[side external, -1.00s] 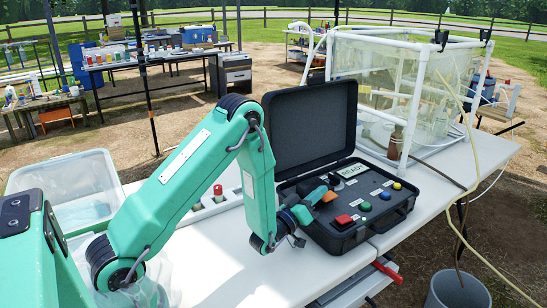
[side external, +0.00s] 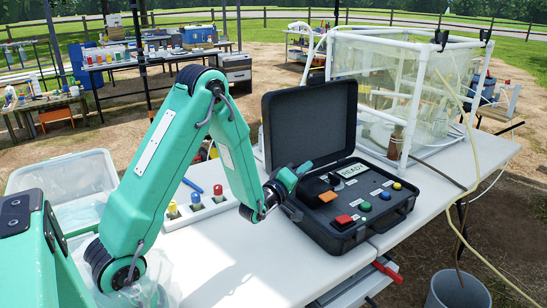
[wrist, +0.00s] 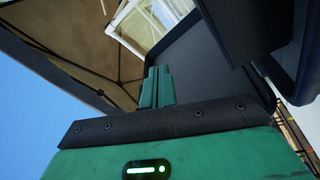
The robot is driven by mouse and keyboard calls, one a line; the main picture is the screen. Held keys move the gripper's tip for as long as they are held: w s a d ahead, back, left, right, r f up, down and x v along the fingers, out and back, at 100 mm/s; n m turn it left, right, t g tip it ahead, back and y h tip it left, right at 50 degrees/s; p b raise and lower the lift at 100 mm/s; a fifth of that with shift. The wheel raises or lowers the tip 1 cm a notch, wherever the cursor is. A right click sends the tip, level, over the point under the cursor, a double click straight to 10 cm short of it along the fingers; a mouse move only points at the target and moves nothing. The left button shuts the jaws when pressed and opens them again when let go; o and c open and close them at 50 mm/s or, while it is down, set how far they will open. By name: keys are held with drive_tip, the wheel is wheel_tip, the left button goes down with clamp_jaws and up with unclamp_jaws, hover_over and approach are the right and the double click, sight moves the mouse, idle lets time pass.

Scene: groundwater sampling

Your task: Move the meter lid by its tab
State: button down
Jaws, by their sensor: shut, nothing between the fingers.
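The meter is a black case (side external: 345,228) on the white table, its large hinged lid (side external: 312,118) standing open at the back. On the left of its panel is a small dark block with an orange piece (side external: 327,197); I cannot tell if this is the tab. My gripper (side external: 302,168) is above the left part of the case, in front of the upright lid, its fingers shut and empty. In the wrist view my shut fingers (wrist: 156,88) point at a dark grey surface; whether they touch it is unclear.
The panel has a READY display (side external: 352,171) and red (side external: 344,219), blue (side external: 385,195), green (side external: 365,206) and yellow (side external: 397,186) buttons. A white rack with coloured caps (side external: 205,203) is left of the case. A framed clear tank (side external: 425,80) stands behind.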

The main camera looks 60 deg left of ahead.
drive_tip(key=a+n+g+y, duration=0.2)
drive_tip(key=a+n, duration=0.5)
drive_tip(key=a, duration=0.2)
drive_tip(key=v, duration=1)
drive_tip(key=shift+s+d+r+m+g+h, duration=1.1)
drive_tip(key=shift+d+r+m+g+h, duration=1.3)
drive_tip(key=shift+d+m, duration=2.9)
drive_tip(key=s+d+r+m+g, duration=0.2)
drive_tip(key=s+d+m+g, duration=0.1)
drive_tip(key=s+m, duration=0.2)
drive_tip(key=s+d+r+m+g+h, duration=0.1)
drive_tip(key=s+m, duration=0.4)
drive_tip(key=s, duration=0.5)
drive_tip(key=shift+d+r+m+g, duration=0.3)
drive_tip(key=shift+d+r+g, duration=0.4)
drive_tip(key=shift+d+g, duration=0.35)
